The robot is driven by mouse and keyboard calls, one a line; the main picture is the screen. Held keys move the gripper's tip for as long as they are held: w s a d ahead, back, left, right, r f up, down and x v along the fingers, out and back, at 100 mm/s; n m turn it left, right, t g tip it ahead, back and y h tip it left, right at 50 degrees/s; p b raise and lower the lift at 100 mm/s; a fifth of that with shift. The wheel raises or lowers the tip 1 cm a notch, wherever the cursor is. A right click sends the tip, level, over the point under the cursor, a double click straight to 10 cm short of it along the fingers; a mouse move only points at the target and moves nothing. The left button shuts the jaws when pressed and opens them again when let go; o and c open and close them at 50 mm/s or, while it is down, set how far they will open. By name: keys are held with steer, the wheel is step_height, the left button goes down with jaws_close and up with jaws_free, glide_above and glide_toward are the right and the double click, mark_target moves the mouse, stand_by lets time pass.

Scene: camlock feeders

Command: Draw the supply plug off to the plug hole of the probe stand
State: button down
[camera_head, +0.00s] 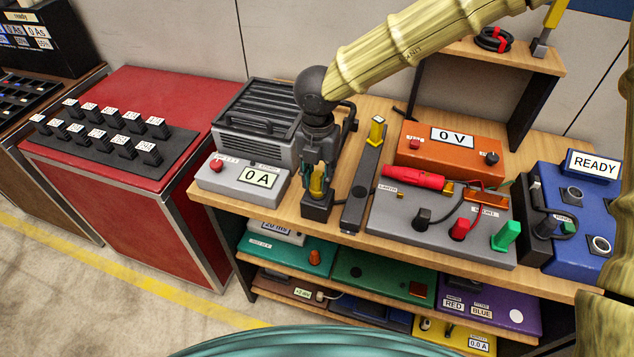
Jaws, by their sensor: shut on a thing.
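My gripper (318,188) points down at the front of the bench, shut on a small yellow piece (317,182) at a black block (317,209). The fingers partly hide this piece; I cannot tell whether it is seated in the block or whether it is the supply plug. Just right stands a long dark stand (364,178) with a yellow upright (376,131) at its back and a small round mark, perhaps a hole, near its front. I cannot tell for sure which of these is the probe stand.
Right are a grey box (385,217) with black, red and green plugs, a red probe (413,178), an orange "0 V" meter (450,158) and a blue "READY" unit (566,205). Shelves below hold boxes.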

mark_target(318, 174)
steer(key=shift+r+p, duration=0.45)
steer(key=shift+r, duration=0.25)
steer(key=shift+r+p, duration=2.25)
steer(key=shift+r, duration=0.2)
steer(key=shift+r+p, duration=0.55)
steer(key=shift+r, duration=0.05)
step_height(318, 174, up, 4)
steer(key=p, duration=0.4)
steer(key=w+d+f+p, duration=0.2)
steer(key=w+d+f, duration=0.1)
steer(key=d, duration=0.7)
steer(key=shift+w+d+f+b, duration=0.1)
steer(key=shift+d+f+b, duration=0.15)
steer(key=shift+f+b, duration=0.65)
steer(key=shift+w+d+f+b, duration=0.1)
steer(key=shift+d+f+b, duration=0.15)
steer(key=shift+f, duration=1.2)
steer(key=shift+a+f, duration=0.1)
steer(key=shift+a, duration=0.05)
